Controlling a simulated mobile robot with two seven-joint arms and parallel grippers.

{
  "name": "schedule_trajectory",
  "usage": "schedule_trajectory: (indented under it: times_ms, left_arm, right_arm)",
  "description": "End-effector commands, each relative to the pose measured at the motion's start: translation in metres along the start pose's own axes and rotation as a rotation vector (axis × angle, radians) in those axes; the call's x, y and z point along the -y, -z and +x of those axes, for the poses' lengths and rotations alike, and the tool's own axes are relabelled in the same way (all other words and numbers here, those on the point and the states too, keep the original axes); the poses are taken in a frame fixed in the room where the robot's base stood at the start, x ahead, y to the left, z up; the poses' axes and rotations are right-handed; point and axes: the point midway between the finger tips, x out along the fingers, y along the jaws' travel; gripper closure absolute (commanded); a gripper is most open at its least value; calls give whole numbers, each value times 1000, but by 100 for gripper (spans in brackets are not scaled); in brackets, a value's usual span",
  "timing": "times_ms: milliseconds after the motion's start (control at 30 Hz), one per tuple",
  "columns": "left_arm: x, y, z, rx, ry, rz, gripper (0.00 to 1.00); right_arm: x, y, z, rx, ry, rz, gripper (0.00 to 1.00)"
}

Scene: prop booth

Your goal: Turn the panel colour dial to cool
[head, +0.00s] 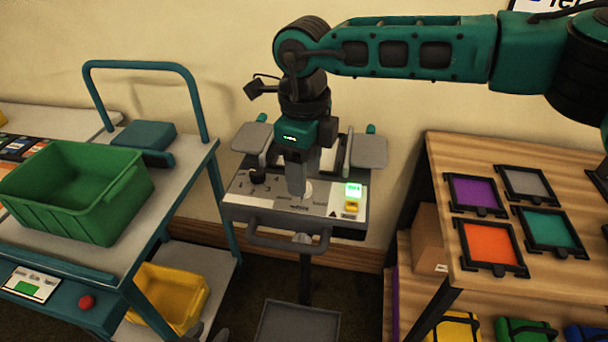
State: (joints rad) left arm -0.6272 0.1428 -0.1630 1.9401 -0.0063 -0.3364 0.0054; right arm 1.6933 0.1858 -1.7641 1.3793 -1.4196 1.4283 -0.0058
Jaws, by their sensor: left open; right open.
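The grey control panel (272,217) stands on a post against the wall, with a handle bar along its front. A black knob (258,175) with markings around it is on its left part. A pale round dial (308,188) is near its middle, partly hidden by my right gripper (298,188). That gripper points down with its fingers at the dial; I cannot tell whether they touch it. A lit green display (353,190) and a yellow button (350,208) are at the right. The dial's setting is not readable. My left gripper is not in view.
A cart with a green bin (75,190) and a yellow bin (171,296) stands at left. A wooden shelf (500,160) with coloured framed panels stands at right. Grey side plates (370,151) flank the panel's back. A grey tray (298,322) is below.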

Motion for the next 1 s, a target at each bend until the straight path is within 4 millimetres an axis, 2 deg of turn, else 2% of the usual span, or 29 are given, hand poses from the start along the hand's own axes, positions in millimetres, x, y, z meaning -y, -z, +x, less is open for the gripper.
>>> schedule_trajectory:
  times_ms: [200, 533, 1000]
  left_arm:
    - [0, 2, 0, -2, 0, 1, 57]
    - [0, 4, 0, -5, 1, 1, 57]
    - [1, 4, 0, -5, 1, 1, 57]
  right_arm:
    - [0, 0, 20, 0, -1, 0, 45]
    - [0, 0, 23, 1, -1, 0, 46]
    - [0, 0, 22, 1, 0, 0, 91]
